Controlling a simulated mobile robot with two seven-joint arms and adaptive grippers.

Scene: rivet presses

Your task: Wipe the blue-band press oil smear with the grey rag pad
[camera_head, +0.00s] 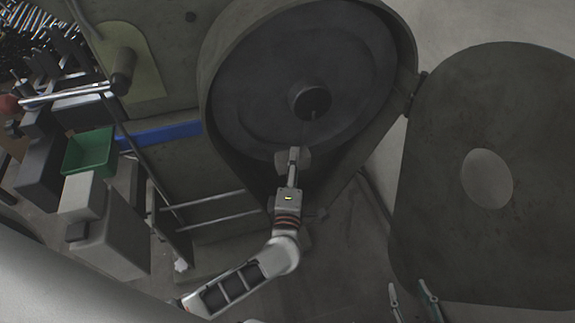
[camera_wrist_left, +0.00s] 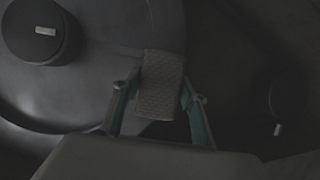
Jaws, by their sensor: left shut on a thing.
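The press (camera_head: 230,170) has a blue band (camera_head: 160,134) on its body, left of a round open housing with a dark wheel (camera_head: 330,65) and hub inside. My left gripper (camera_head: 293,158) reaches up to the lower part of this wheel. It is shut on the grey rag pad (camera_wrist_left: 161,80), a textured block between its teal fingers in the left wrist view. The pad is in front of the wheel; whether it touches is unclear. I cannot make out an oil smear for certain. My right gripper (camera_head: 408,287) shows at the bottom right, its fingers apart and empty.
A large cover door (camera_head: 460,120) with a pale oval hangs open at the right. At left are a lever (camera_head: 65,95), a green bin (camera_head: 90,152), grey boxes (camera_head: 110,230) and rails. Concrete floor (camera_head: 480,25) shows behind.

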